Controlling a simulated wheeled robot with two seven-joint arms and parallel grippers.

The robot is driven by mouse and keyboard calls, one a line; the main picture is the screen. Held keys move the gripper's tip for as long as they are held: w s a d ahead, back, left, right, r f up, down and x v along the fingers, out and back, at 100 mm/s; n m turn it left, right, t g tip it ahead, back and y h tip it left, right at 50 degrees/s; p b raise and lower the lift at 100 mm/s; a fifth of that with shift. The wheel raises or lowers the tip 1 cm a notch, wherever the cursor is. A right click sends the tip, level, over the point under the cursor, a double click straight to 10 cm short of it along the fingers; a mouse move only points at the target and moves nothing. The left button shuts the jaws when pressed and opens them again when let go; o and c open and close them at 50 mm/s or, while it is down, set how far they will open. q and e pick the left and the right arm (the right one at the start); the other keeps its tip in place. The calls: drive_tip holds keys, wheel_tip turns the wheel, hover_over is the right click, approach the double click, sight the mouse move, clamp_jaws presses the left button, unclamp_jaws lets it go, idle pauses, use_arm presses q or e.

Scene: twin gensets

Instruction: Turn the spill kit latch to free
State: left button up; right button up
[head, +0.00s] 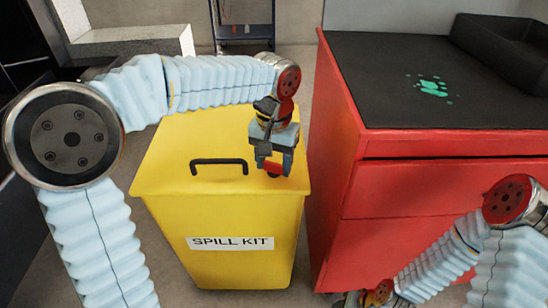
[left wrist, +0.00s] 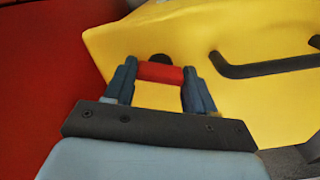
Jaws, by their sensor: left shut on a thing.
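The yellow spill kit bin (head: 245,265) stands on the floor with its lid (head: 170,168) down and a black bar handle (head: 218,162) on top. The handle also shows in the left wrist view (left wrist: 265,68). The red latch (left wrist: 160,72) lies on the lid near its right side. My left gripper (head: 272,168) points down over it and is shut on it, one finger at each end of the red part. A dark round piece (left wrist: 187,59) shows just behind the latch. My right gripper (head: 375,293) is at the bottom edge, mostly cut off, and its jaws cannot be made out.
A red cabinet (head: 400,210) with a black top stands close to the right of the bin. A black tray (head: 505,45) and a green splash (head: 433,87) are on that top. A blue cart (head: 243,20) stands at the back.

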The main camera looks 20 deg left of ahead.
sight(274, 163)
use_arm(q)
drive_tip(key=shift+n+p, duration=0.35)
drive_tip(key=shift+n, duration=1.85)
drive_tip(key=o, duration=1)
drive_tip(key=shift+o, duration=0.2)
wheel_tip(274, 163, up, 14)
drive_tip(key=p, duration=0.2)
drive_tip(key=shift+f, duration=0.15)
